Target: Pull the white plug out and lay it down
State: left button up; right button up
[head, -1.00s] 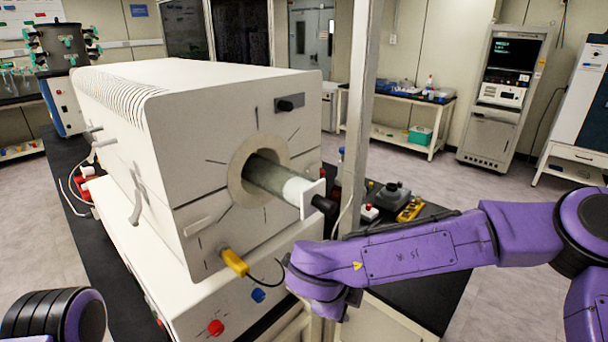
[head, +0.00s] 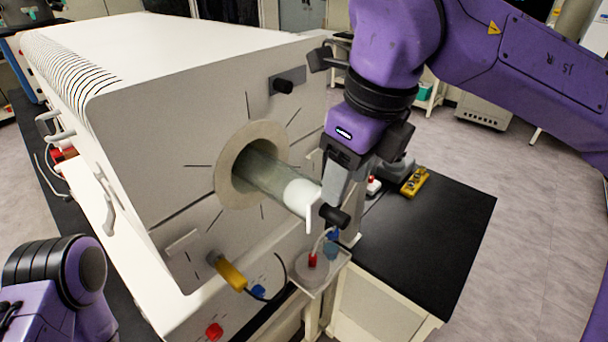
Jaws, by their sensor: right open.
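The white plug (head: 301,197) sits in the near end of a clear glass tube (head: 262,174) that sticks out of the furnace front. A white plate (head: 314,212) and a black knob (head: 336,218) are at its outer end. My right gripper (head: 334,198) points down from above, open, with its fingers right by the plate and the knob. One finger hides part of the plate. I cannot tell whether the fingers touch it. My left gripper is out of view; only part of my left arm shows at the lower left.
The big white furnace (head: 160,110) fills the left and middle. A yellow-handled part (head: 231,275) sticks out below the tube. A small stand (head: 322,272) with a red-topped vessel is under the plug. The black bench top (head: 430,240) is clear at the right, with a yellow device (head: 415,182) behind.

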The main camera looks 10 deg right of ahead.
aim_at(339, 213)
jog(key=shift+w+f, duration=0.1)
jog(key=shift+w, duration=0.2)
jog(key=shift+s+f+b, duration=0.1)
jog(key=shift+f+b, duration=0.15)
jog(key=shift+b, duration=0.15)
jog(key=s+f+b, duration=0.2)
jog(key=f+b, duration=0.1)
jog(key=shift+s+a, duration=0.15)
jog(key=w+f+b, duration=0.2)
jog(key=f, duration=0.1)
jog(key=f+b, duration=0.1)
jog(key=f, duration=0.1)
jog(key=shift+w+a, duration=0.25)
jog(key=shift+w, duration=0.15)
jog(key=shift+s+r, duration=0.25)
jog(key=shift+s, duration=0.25)
jog(key=shift+w+f, duration=0.1)
jog(key=shift+w, duration=0.15)
jog(key=c, duration=0.8)
grip_shut()
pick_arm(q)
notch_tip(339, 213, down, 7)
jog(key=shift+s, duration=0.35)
pick_arm(e)
jog(key=shift+s, duration=0.1)
